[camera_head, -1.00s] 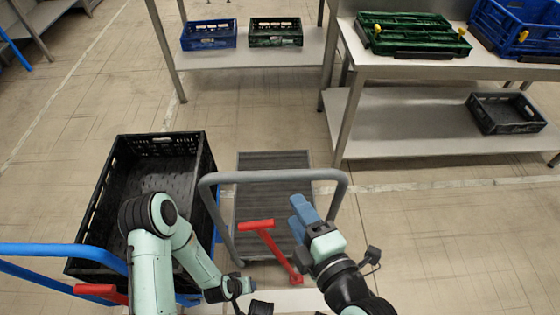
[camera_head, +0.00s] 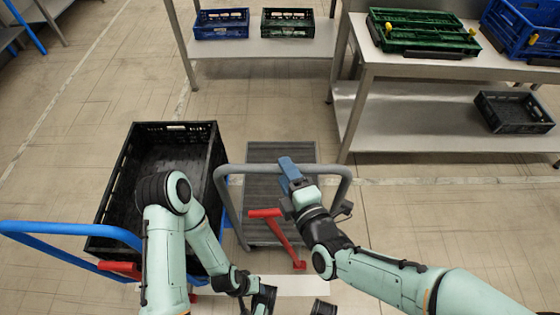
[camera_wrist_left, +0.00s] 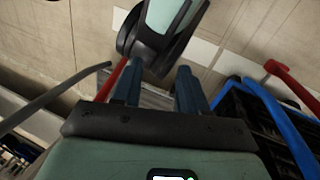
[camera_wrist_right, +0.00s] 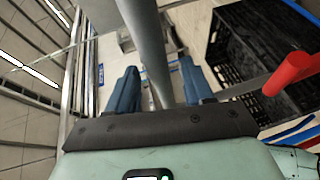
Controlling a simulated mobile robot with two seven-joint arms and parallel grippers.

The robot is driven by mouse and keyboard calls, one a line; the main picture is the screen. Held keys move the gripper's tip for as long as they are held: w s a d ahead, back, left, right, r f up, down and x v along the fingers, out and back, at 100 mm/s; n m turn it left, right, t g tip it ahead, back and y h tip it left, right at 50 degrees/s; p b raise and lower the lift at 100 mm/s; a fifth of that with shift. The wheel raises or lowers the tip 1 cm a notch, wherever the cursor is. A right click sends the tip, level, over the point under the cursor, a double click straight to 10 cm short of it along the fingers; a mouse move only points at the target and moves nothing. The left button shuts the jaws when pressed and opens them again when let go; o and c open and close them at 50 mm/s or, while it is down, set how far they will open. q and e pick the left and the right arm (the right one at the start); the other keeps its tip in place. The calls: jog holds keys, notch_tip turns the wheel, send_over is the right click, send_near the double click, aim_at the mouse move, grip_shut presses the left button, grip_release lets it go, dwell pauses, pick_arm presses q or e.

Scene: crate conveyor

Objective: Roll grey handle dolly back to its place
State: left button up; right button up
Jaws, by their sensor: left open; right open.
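The grey handle dolly stands on the floor ahead of me, with a ribbed dark grey deck (camera_head: 272,212) and an upright grey tube handle (camera_head: 330,171). My right gripper (camera_head: 289,168) is open at the top bar of that handle. In the right wrist view the grey bar (camera_wrist_right: 148,45) passes between the open fingers (camera_wrist_right: 157,90). A red lever (camera_head: 280,238) stands at the near end of the dolly. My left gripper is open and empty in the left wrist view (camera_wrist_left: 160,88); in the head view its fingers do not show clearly.
A blue-handled dolly (camera_head: 75,232) with a large black crate (camera_head: 208,165) stands close on the left. A steel table (camera_head: 440,66) with green and blue crates, and a shelf (camera_head: 285,47) with crates, stand behind. Floor between them is open.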

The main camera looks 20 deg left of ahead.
jog(key=shift+x, duration=2.15)
grip_shut()
